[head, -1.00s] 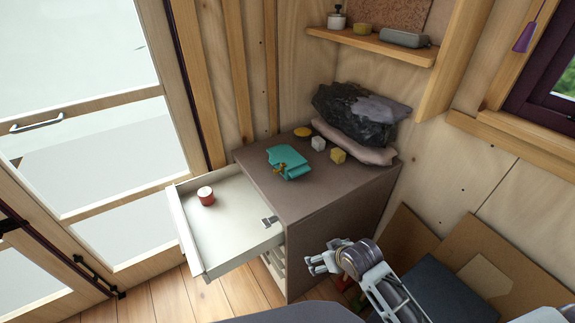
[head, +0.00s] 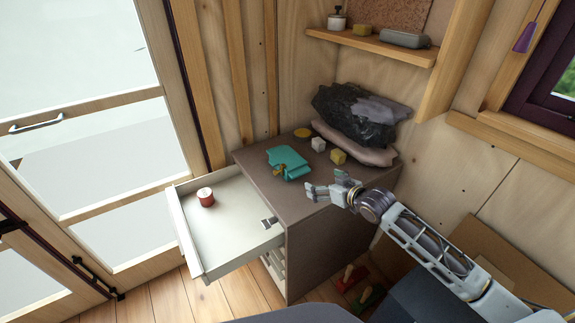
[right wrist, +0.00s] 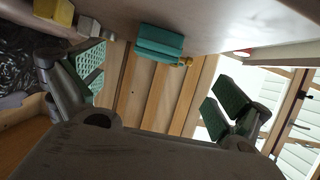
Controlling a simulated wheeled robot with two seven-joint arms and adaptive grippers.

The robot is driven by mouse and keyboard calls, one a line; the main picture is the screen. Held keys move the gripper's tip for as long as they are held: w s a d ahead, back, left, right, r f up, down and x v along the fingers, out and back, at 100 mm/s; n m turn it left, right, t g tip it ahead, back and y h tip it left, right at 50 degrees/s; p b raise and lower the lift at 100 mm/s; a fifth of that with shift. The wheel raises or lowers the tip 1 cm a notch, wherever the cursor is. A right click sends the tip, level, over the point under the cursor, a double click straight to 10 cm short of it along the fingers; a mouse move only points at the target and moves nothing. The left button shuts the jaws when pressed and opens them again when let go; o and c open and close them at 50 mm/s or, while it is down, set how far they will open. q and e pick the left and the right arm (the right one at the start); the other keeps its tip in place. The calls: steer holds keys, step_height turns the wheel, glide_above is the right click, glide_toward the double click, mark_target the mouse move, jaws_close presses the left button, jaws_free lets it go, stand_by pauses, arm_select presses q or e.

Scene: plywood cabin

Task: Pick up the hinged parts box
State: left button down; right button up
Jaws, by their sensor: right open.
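The teal parts box (head: 288,161), with a brass-coloured piece on its front, sits on top of the brown cabinet (head: 262,185) near its left edge. It also shows in the right wrist view (right wrist: 160,41), at the top between the fingers. My right gripper (head: 313,192) is open and empty, near the cabinet's front edge, to the right of and nearer than the box, and apart from it. Its spread green-padded fingers show in the right wrist view (right wrist: 155,88). My left gripper is not in view.
An open drawer (head: 228,232) juts left with a red-and-white round item (head: 205,197) inside. A yellow block (head: 338,157), a pale cube (head: 318,144) and a dark bundle (head: 350,112) stand behind on the cabinet. Red and green items (head: 362,290) lie on the floor.

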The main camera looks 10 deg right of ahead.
steer(key=shift+w+d+r, duration=0.15)
steer(key=shift+w+r, duration=0.1)
steer(key=shift+r, duration=0.05)
steer(key=shift+w+f, duration=0.1)
steer(key=shift+w, duration=0.05)
steer(key=shift+x, duration=1.75)
steer(key=shift+b+x, duration=0.5)
steer(key=shift+x, duration=1.85)
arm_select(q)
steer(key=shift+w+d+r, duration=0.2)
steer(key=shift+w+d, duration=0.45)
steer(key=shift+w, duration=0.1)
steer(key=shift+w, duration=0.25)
